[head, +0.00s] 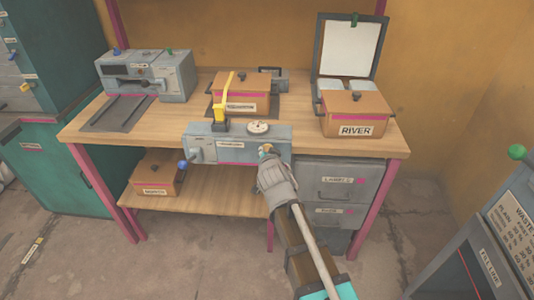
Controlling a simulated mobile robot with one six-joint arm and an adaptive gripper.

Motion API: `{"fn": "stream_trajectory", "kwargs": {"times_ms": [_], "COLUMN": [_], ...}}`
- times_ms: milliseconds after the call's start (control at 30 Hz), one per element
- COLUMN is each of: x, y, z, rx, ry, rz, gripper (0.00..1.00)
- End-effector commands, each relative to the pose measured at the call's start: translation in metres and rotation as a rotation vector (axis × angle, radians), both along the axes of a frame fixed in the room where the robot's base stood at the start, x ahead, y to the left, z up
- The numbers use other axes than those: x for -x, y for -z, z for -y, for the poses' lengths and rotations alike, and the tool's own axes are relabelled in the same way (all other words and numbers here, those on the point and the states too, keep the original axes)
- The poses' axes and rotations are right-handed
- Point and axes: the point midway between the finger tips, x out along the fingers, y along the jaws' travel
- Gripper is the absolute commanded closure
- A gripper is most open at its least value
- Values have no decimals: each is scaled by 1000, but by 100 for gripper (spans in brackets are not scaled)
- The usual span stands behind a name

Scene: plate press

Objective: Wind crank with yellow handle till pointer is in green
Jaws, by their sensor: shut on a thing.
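A grey-blue press box (205,150) with a pink strip sits at the front edge of the wooden table. A round white dial (257,127) lies on its top; its pointer and green zone are too small to read. A yellow lever (224,100) stands upright on the top left of the box. My gripper (266,150) is at the front right face of the box, shut on the crank handle, which it almost wholly hides. The handle's colour and the crank arm's angle cannot be made out. A blue-ended knob (183,164) shows at the box's lower left.
Behind the press stands a brown labelled box (243,88). A RIVER box (352,112) is at right, before an open-lidded case (350,45). A grey machine (146,74) is at left. Drawers (338,192) are below right. A panel (495,240) stands at far right.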

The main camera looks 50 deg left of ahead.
Motion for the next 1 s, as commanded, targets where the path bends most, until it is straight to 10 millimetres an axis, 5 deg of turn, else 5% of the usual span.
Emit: {"fn": "stream_trajectory", "kwargs": {"times_ms": [67,100,267,1000], "x": [1,2,4,4], "y": [-1,-1,-1,-4], "z": [-5,-5,-6,-4], "rx": [-3,-3,-4,-8], "ry": [-4,-5,-8,-7], "rz": [1,1,0,-2], "gripper": [100,51,22,22]}}
